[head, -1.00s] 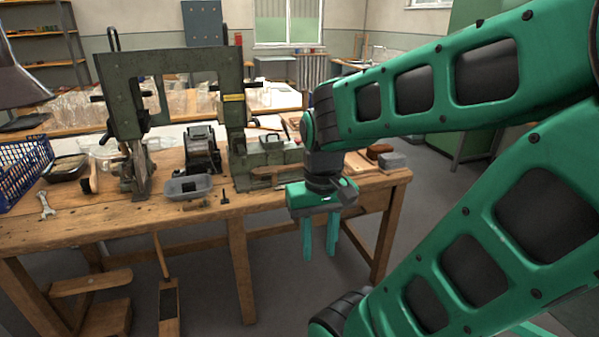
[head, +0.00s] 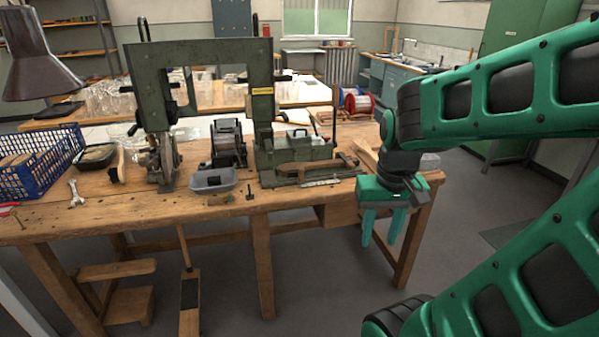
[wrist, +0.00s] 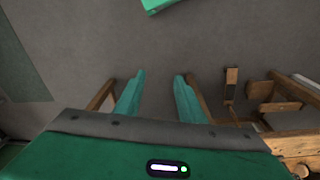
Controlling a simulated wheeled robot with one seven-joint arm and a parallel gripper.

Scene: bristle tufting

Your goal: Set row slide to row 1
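The green tufting machine (head: 205,62) stands on the wooden workbench (head: 225,208) in the head view. At its right is a low green base with a block (head: 297,145) and a wooden-topped part along the front, with a ruler-like strip. I cannot tell which part is the row slide, nor its row setting. My gripper (head: 382,242) hangs in front of the bench's right end, to the right of the machine and below the bench top. Its fingers point down, apart and empty. In the wrist view my gripper (wrist: 160,85) shows both fingers spread over the floor.
A grey tray (head: 213,181) and small dark pieces sit at the bench's front edge. A red reel (head: 358,104) stands behind.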

